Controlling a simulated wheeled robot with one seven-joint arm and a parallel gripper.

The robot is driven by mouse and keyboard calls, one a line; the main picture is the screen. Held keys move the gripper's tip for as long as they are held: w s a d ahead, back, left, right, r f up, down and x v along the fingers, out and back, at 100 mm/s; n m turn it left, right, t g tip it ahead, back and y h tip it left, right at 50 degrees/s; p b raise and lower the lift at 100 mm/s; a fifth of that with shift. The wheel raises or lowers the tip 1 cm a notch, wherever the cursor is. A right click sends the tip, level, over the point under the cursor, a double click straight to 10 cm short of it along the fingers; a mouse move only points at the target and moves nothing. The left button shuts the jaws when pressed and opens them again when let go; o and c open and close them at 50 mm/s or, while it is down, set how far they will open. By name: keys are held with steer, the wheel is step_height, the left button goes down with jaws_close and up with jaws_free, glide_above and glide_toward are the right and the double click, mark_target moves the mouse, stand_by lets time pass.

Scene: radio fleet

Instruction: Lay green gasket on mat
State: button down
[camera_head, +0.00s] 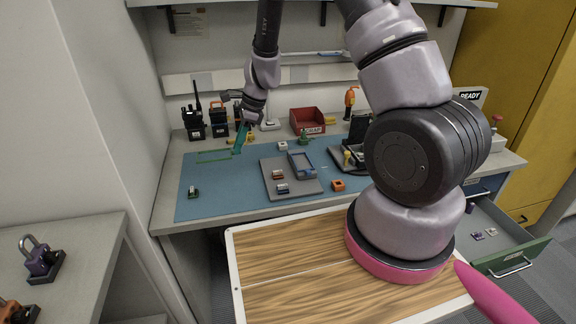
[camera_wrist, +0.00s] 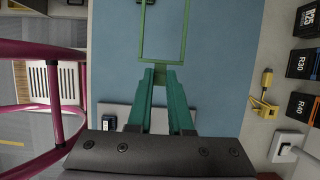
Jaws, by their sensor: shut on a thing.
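The green gasket (camera_head: 214,161) is a thin rectangular frame. My gripper (camera_head: 238,148) is shut on one end of it, and the frame sticks out to the left over the blue mat (camera_head: 230,205). In the wrist view, the teal fingers of my gripper (camera_wrist: 160,78) pinch a tab at the near edge of the gasket (camera_wrist: 186,30). The blue mat (camera_wrist: 225,60) shows through and around the frame. I cannot tell whether the gasket touches the mat or how high it is above it.
A grey tray (camera_head: 268,174) with small parts lies mid-mat. Radios (camera_head: 193,122) and a red bin (camera_head: 307,121) line the back. The mat's front left is mostly clear. An open drawer (camera_head: 495,235) is at right.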

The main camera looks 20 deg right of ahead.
glide_toward(239, 181)
steer(key=x, duration=0.5)
steer(key=shift+w+a+r, duration=0.15)
steer(key=shift+f, duration=0.65)
steer(key=c, duration=0.8)
jaws_free()
steer(key=shift+c, duration=0.2)
